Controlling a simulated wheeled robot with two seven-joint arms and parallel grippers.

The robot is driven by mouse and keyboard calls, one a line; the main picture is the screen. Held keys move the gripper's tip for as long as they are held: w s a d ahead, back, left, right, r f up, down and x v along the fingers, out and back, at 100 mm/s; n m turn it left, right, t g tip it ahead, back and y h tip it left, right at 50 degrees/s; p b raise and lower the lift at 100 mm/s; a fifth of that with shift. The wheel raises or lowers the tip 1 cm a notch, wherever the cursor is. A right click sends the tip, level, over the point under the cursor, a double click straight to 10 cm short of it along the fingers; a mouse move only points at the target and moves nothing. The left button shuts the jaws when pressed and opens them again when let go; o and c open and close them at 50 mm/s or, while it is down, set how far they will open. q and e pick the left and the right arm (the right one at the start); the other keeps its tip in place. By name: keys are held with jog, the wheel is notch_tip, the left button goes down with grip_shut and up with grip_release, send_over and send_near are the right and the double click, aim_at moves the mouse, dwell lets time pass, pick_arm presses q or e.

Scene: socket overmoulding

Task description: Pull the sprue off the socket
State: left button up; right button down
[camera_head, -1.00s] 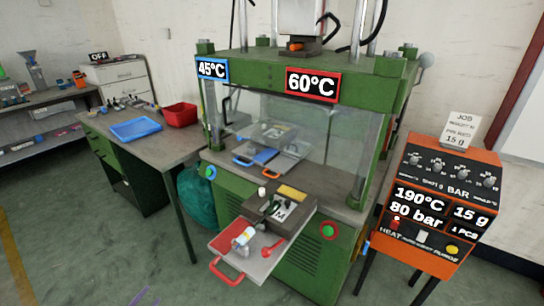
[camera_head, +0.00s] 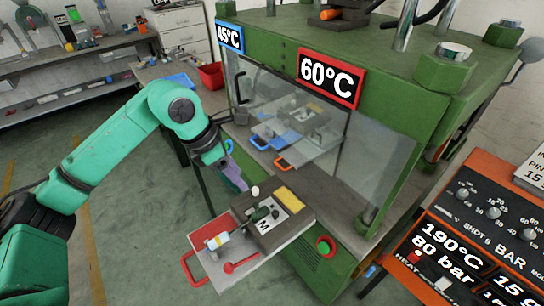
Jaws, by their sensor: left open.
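A dark mould block (camera_head: 290,219) sits on the pulled-out tray with the red handle (camera_head: 212,270). A dark green-black piece (camera_head: 262,213) lies on top of it, which may be the socket; I cannot make out the sprue separately. A small pale cylinder (camera_head: 255,190) stands at the block's back left edge. My left arm comes in from the left, and my left gripper (camera_head: 234,178) is open, just behind and left of the block, apart from it and seemingly empty. My right gripper is out of view.
The green press (camera_head: 400,95) stands behind and the orange control box (camera_head: 478,225) at right. Floor left of the tray is clear.

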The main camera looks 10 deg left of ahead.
aim_at(254, 204)
pick_arm(q)
jog(key=p+x, duration=0.1)
jog(key=x, duration=0.3)
jog(key=p+x, duration=0.1)
jog(key=x, duration=0.3)
jog(key=s+a+p+x, duration=0.1)
jog(key=x, duration=0.3)
jog(key=shift+f, duration=0.9)
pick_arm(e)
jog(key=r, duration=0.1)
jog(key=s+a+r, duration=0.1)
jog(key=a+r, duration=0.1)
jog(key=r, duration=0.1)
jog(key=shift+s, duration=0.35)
pick_arm(q)
grip_shut()
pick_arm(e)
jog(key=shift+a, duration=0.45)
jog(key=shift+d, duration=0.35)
